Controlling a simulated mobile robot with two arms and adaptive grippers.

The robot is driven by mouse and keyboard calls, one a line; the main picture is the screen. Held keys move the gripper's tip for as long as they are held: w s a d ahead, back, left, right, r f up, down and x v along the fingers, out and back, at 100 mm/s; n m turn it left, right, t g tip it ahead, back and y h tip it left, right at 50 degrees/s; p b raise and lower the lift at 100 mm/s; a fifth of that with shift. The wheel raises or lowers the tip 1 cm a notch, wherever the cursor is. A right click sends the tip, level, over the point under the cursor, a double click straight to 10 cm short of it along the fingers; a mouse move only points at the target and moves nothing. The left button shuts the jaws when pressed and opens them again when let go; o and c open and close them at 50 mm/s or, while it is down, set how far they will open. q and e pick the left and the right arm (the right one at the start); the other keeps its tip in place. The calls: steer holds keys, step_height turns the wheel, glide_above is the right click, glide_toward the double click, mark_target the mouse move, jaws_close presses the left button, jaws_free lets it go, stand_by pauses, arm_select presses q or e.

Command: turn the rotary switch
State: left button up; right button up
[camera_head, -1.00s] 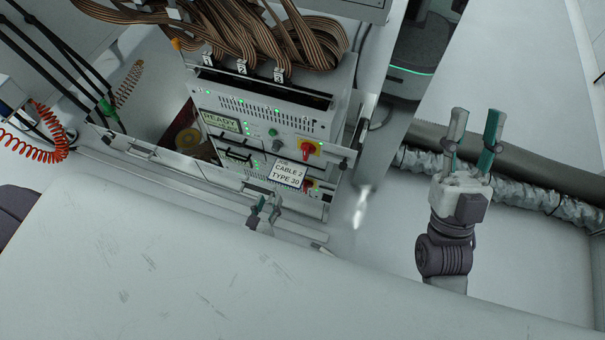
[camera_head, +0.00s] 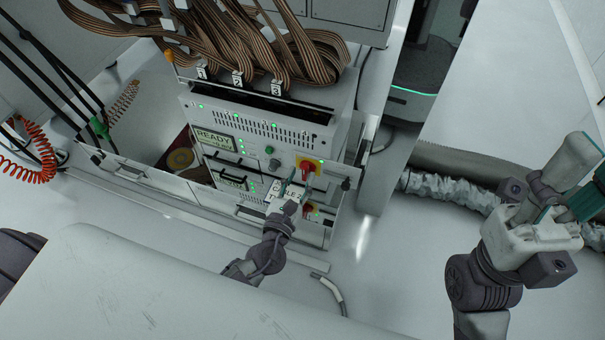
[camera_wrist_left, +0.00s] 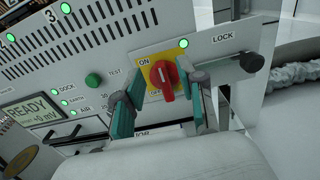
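The rotary switch (camera_wrist_left: 164,80) is a red knob on a yellow plate marked ON and OFF, and its handle points down near the OFF label in the left wrist view. In the head view the switch (camera_head: 306,170) sits at the right of the grey front panel. My left gripper (camera_wrist_left: 165,115) is open, with one teal-padded finger on each side of the knob and gaps visible between them. In the head view my left gripper (camera_head: 293,184) is just below the switch. My right gripper (camera_head: 566,198) is at the right, open and empty, away from the panel.
A second red knob (camera_head: 309,208) is lower on the rack. A READY display (camera_head: 214,140), a green button (camera_wrist_left: 93,80) and a black LOCK knob (camera_wrist_left: 252,62) are nearby. Brown ribbon cables (camera_head: 225,40) hang above.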

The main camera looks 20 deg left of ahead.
arm_select(q)
steer(key=shift+w, duration=1.05)
jaws_close()
